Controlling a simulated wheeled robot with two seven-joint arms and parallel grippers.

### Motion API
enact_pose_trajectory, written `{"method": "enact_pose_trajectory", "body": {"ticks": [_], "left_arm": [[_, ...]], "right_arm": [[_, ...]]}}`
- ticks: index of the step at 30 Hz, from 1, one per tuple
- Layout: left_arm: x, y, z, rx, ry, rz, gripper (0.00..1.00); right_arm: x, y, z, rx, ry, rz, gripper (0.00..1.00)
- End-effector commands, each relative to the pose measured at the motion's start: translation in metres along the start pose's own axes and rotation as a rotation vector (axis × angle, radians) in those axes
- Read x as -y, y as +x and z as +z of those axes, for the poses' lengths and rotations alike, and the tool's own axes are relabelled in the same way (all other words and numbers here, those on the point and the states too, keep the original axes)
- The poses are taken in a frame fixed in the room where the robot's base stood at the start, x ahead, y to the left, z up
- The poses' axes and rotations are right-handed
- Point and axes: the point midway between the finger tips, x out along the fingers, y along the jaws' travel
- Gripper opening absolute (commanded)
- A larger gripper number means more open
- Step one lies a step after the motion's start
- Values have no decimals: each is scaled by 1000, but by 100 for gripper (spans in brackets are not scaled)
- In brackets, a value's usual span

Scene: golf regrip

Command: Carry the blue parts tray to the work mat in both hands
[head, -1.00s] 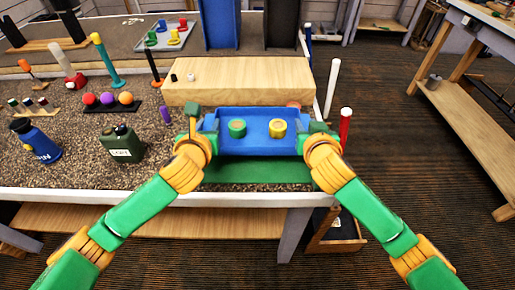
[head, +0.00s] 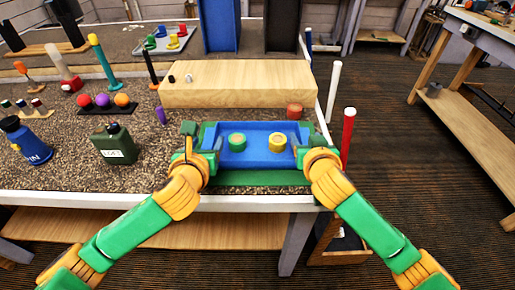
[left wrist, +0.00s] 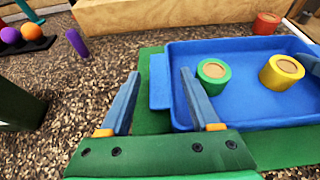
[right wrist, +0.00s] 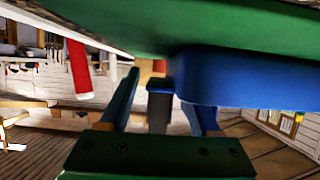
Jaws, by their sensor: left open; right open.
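The blue parts tray (head: 258,159) sits level on the green work mat (head: 250,178). It holds a green ring-shaped part (head: 237,142) and a yellow one (head: 277,143). My left gripper (head: 196,138) is open at the tray's left end; in the left wrist view its fingers (left wrist: 160,98) stand apart on either side of the tray's left tab (left wrist: 158,82). My right gripper (head: 316,148) is open at the right end; in the right wrist view its fingers (right wrist: 165,105) are apart around the grey-blue right tab (right wrist: 160,88). Contact with the tabs cannot be told.
A wooden block (head: 240,84) lies behind the tray, with a red-orange pot (head: 295,111) between. A dark green canister (head: 115,145) and a blue bottle (head: 25,140) stand left. A red post (head: 347,135) and a white post (head: 333,92) rise at the right edge.

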Motion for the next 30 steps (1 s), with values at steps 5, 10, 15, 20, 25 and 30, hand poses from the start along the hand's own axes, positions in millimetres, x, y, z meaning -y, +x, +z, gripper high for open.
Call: {"method": "enact_pose_trajectory", "body": {"ticks": [5, 10, 15, 20, 25, 30], "left_arm": [[1, -38, 0, 2, 2, -4, 63], [0, -52, 0, 0, 1, 0, 63], [0, -52, 0, 0, 1, 0, 63], [0, -52, 0, 0, 1, 0, 63], [0, -52, 0, 0, 1, 0, 63], [0, -52, 0, 0, 1, 0, 63]], "right_arm": [[0, 0, 0, 0, 0, 0, 63], [1, -8, 0, -1, 0, -2, 63], [1, -44, 0, -2, 1, -5, 63], [1, -70, 0, -1, 0, -2, 63], [0, -76, 0, -1, 0, 0, 63], [0, -76, 0, -1, 0, 0, 63]]}}
